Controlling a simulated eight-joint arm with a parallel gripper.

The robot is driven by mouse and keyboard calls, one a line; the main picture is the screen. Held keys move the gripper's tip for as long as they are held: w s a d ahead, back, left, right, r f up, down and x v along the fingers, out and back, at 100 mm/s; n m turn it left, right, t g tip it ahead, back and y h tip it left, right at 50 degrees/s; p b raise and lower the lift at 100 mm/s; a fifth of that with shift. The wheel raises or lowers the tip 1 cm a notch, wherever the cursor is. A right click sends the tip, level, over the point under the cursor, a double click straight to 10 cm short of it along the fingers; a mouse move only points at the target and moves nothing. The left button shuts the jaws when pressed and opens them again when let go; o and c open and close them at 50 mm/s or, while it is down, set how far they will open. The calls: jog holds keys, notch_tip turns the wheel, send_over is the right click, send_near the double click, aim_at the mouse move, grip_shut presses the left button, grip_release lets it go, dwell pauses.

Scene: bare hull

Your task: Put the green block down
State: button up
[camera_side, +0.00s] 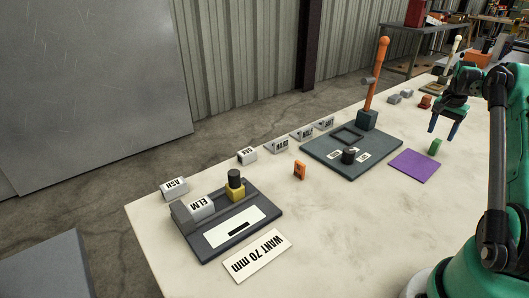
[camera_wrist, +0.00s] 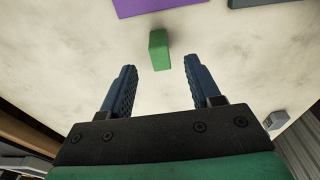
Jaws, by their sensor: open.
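The green block (camera_side: 435,147) stands upright on the pale tabletop, just off the edge of the purple square (camera_side: 414,166). My gripper (camera_side: 442,136) is open above and close to the block, with its blue fingers pointing down. In the wrist view, the green block (camera_wrist: 159,50) shows just beyond the open fingertips (camera_wrist: 160,69), roughly midway between them and touching neither. There the purple square (camera_wrist: 150,6) is at the top edge, with a strip of bare table between it and the block.
A dark board (camera_side: 330,162) with an orange lever (camera_side: 376,75) stands left of the purple square. An orange block (camera_side: 299,170), several labelled blocks and a dark gauge tray (camera_side: 268,216) lie nearer the camera. Small grey and red blocks (camera_side: 425,102) lie behind my gripper.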

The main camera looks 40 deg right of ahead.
notch_tip(320, 180, up, 6)
jog(key=w+a+r+n+t, duration=0.1)
jog(key=w+a+r+n, duration=0.2)
jog(key=w+a+r, duration=0.35)
jog(key=w+a+n+t, duration=0.1)
jog(key=a+n, duration=0.4)
jog(key=a, duration=0.8)
jog(key=w+a+n+t, duration=0.2)
jog(key=a+n, duration=0.3)
jog(key=a, duration=0.9)
jog(key=shift+w+a+f+t, duration=0.15)
jog(key=shift+w+t, duration=0.05)
jog(key=shift+t, duration=0.3)
jog(key=shift+o, duration=0.3)
jog(key=s+a+f+n+t, duration=0.1)
jog(key=s+a+f+n, duration=0.1)
jog(key=a, duration=0.2)
jog(key=s+a+f+n+t+y, duration=0.1)
jog(key=s+a+f+n, duration=0.1)
jog(key=a, duration=0.3)
jog(key=shift+s+a+n, duration=0.15)
jog(key=shift+a+n, duration=0.05)
jog(key=shift+n, duration=0.1)
jog(key=o, duration=0.3)
jog(key=shift+s+a+f, duration=0.15)
jog(key=shift+s+a, duration=0.05)
jog(key=shift+a, duration=0.15)
